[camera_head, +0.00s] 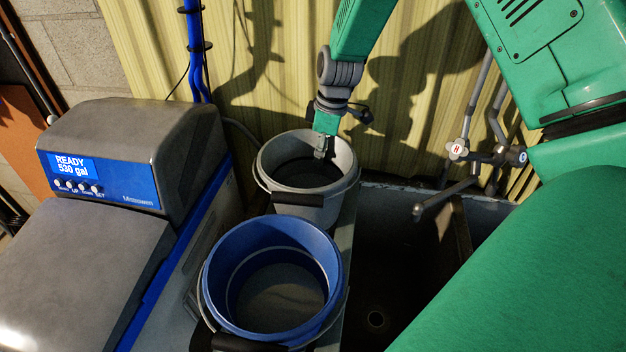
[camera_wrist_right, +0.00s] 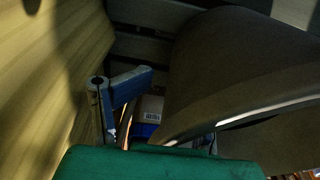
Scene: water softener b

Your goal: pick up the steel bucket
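The steel bucket (camera_head: 283,152) is grey, with a black handle grip hanging at its front. It stands upright behind the blue bucket, and its open mouth shows in the head view. My right gripper (camera_head: 322,151) reaches down from above, with its fingers over the mouth near the far rim. I cannot tell whether the fingers touch the rim or whether they are open or shut. In the right wrist view a green part of mine covers the bottom, and the fingertips are hidden. A large dark curved surface (camera_wrist_right: 225,75) fills the right there; I cannot tell what it is. My left gripper is not in view.
A blue bucket (camera_head: 215,275) stands close in front. The water softener (camera_head: 140,150) is at the left. A dark sink (camera_head: 385,197) with a tap (camera_head: 440,200) lies at the right. A ribbed yellow wall (camera_head: 270,60) and blue pipes (camera_head: 194,50) are behind.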

